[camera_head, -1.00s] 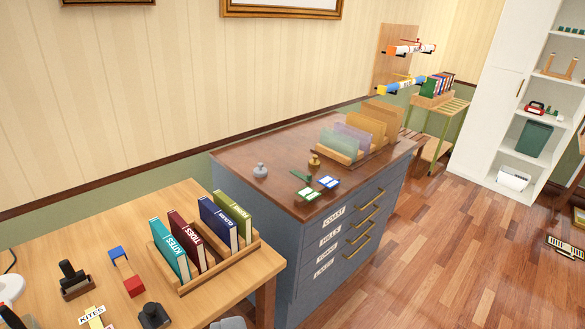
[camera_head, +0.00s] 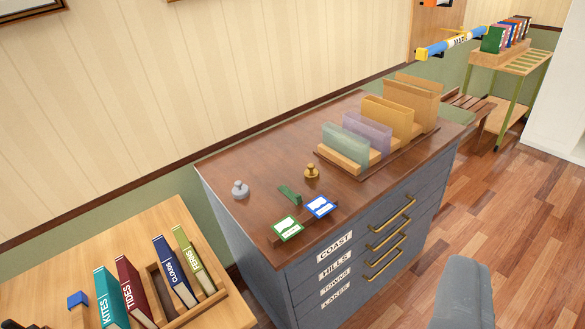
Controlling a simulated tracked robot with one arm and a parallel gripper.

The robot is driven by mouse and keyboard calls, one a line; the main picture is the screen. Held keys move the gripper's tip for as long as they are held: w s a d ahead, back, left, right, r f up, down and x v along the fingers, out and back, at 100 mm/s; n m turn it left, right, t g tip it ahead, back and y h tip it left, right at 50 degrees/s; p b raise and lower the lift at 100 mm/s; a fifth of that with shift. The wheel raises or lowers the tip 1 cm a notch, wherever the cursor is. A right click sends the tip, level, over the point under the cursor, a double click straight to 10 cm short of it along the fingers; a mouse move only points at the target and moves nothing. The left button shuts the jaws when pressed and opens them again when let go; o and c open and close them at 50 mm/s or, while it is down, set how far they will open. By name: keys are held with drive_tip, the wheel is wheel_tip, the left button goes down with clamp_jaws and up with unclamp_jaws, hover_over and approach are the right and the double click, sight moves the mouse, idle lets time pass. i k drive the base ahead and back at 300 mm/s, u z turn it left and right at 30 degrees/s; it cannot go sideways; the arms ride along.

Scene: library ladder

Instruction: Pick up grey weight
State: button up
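The grey weight (camera_head: 240,189) is a small knobbed piece standing upright on the left part of the brown top of the blue-grey drawer cabinet (camera_head: 262,235). A similar brass weight (camera_head: 312,172) stands to its right. A grey rounded part at the lower right looks like part of my own arm or gripper. My gripper's fingertips do not show, and nothing in view touches the grey weight.
Green (camera_head: 287,229) and blue (camera_head: 319,207) cards and a small dark green piece (camera_head: 290,194) lie near the cabinet's front edge. A folder rack (camera_head: 350,172) stands behind. A desk (camera_head: 40,262) with a book rack is at left. Wooden floor (camera_head: 425,255) is clear at right.

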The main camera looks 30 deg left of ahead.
sight(240, 191)
drive_tip(key=u, duration=0.3)
drive_tip(key=i, duration=1.25)
drive_tip(key=u, duration=0.85)
drive_tip(key=i, duration=0.25)
drive_tip(key=u, duration=0.25)
